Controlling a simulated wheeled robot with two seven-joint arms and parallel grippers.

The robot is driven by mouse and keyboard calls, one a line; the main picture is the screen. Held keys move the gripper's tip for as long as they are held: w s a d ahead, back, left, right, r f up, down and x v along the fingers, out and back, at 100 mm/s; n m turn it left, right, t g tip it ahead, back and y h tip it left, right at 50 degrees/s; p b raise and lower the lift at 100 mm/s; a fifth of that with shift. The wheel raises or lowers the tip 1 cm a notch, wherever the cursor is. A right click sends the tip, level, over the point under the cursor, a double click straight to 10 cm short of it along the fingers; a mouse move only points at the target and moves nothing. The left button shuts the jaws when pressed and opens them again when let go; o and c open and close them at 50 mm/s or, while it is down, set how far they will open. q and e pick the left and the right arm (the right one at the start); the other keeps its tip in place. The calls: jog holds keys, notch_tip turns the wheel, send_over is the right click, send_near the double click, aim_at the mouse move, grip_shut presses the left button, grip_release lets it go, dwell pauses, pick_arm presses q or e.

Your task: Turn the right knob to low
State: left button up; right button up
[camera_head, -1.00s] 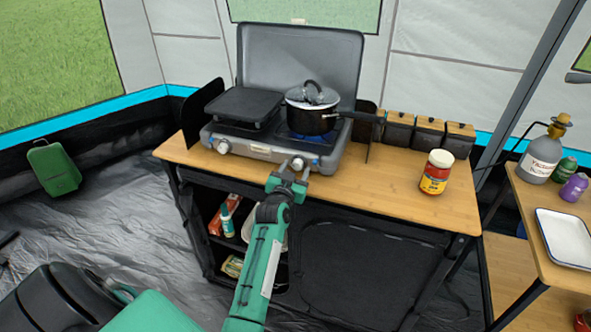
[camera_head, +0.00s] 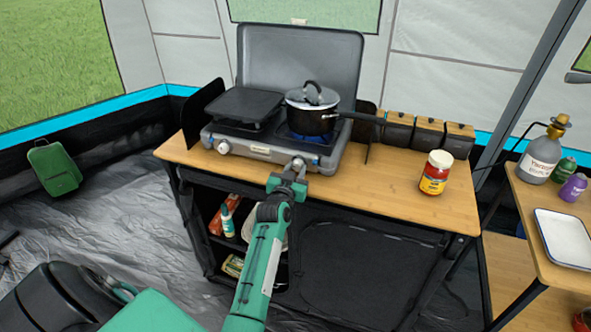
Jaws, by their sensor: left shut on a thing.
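The grey two-burner camp stove (camera_head: 262,151) stands on the wooden table with its lid raised. Its right knob (camera_head: 299,162) is on the front panel, mostly covered by my left gripper (camera_head: 293,170), which is shut on it. The left knob (camera_head: 223,147) is uncovered on the front panel. A black pot with a lid (camera_head: 311,112) sits on the right burner, and a blue flame shows under it. A dark griddle plate (camera_head: 244,105) covers the left burner. The knob's exact setting is hidden. My right gripper is not in view.
A red jar with a white lid (camera_head: 436,172) stands on the table (camera_head: 380,186) to the right. Several wooden-lidded canisters (camera_head: 428,136) line the back right. The pot's handle points right. The table's front right is clear.

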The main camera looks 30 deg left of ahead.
pick_arm(q)
jog(key=shift+r+n+p, duration=0.2)
jog(key=shift+n+p, duration=0.25)
jog(key=shift+n, duration=0.25)
jog(key=shift+n+p, duration=0.55)
jog(key=shift+n, duration=0.25)
jog(key=n+p, duration=0.2)
jog(key=n, duration=0.3)
jog(key=shift+a+p, duration=0.1)
jog(key=shift+p, duration=0.2)
jog(key=n, duration=0.2)
jog(key=shift+n+g+p, duration=0.3)
jog(key=shift+n+p, duration=0.1)
jog(key=shift+n+h+p, duration=0.4)
jog(key=shift+n, duration=1.4)
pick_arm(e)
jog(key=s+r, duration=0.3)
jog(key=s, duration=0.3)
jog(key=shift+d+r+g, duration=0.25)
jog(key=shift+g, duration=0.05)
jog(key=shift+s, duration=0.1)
pick_arm(q)
jog(key=o, duration=1)
jog(key=shift+f, duration=0.1)
jog(key=shift+c, duration=0.2)
